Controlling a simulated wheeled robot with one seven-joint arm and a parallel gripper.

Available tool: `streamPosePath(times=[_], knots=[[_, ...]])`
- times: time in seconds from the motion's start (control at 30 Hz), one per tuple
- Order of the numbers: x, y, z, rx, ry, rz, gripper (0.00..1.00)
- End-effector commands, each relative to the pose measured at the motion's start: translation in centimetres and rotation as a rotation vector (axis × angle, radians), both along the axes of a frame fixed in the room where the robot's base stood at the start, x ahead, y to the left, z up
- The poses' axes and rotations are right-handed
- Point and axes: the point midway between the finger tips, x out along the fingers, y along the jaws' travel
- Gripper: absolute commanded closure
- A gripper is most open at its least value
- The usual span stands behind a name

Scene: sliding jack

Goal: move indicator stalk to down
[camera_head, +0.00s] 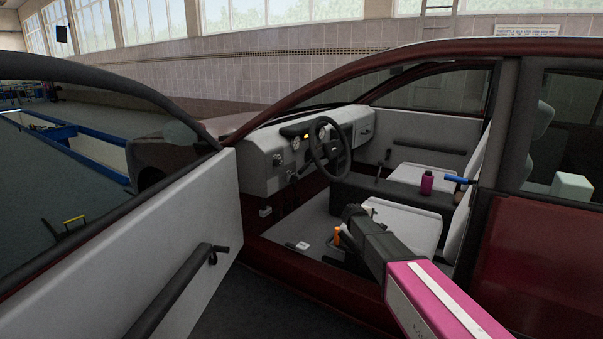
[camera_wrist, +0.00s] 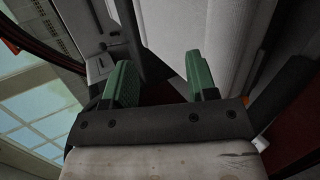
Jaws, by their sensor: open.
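The dark steering wheel (camera_head: 331,147) stands in front of the grey dashboard (camera_head: 262,160) in the head view. A small dark stalk (camera_head: 294,176) seems to stick out low on the left of the wheel; it is too small to tell its position. My gripper (camera_wrist: 161,80) is open in the wrist view, with two green fingers apart and nothing between them. In the head view, my arm reaches in through the open door opening, over the front seat area, to the right of and below the wheel. The wrist view does not clearly show the stalk.
The open front door (camera_head: 190,245) with its dark armrest stands on the left. A purple bottle (camera_head: 427,183) and a blue-handled object (camera_head: 458,180) are by the seats. An orange object (camera_head: 337,237) is low near my arm. The door pillar (camera_head: 492,150) is close on the right.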

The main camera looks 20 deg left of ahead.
Motion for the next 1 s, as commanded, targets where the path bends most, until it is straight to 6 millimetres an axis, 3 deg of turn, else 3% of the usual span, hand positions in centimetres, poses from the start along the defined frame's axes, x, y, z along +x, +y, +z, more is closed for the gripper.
streamPosePath(times=[0.03, 0.13, 0.3, 0.4, 0.5, 0.6, 0.77, 1.0], knots=[[2.6, 4.9, 1.1, -0.070, -0.040, 0.084, 0.48], [5.2, 13.1, 3.8, -0.218, -0.123, 0.238, 0.48], [7.1, 26.7, 7.9, -0.452, -0.255, 0.463, 0.48], [7.1, 32.7, 9.7, -0.555, -0.313, 0.553, 0.48], [6.8, 36.3, 10.7, -0.622, -0.350, 0.606, 0.48], [6.6, 37.8, 11.2, -0.653, -0.368, 0.630, 0.48], [7.1, 38.0, 11.3, -0.660, -0.371, 0.633, 0.48], [10.1, 38.3, 11.3, -0.658, -0.370, 0.632, 0.48]])
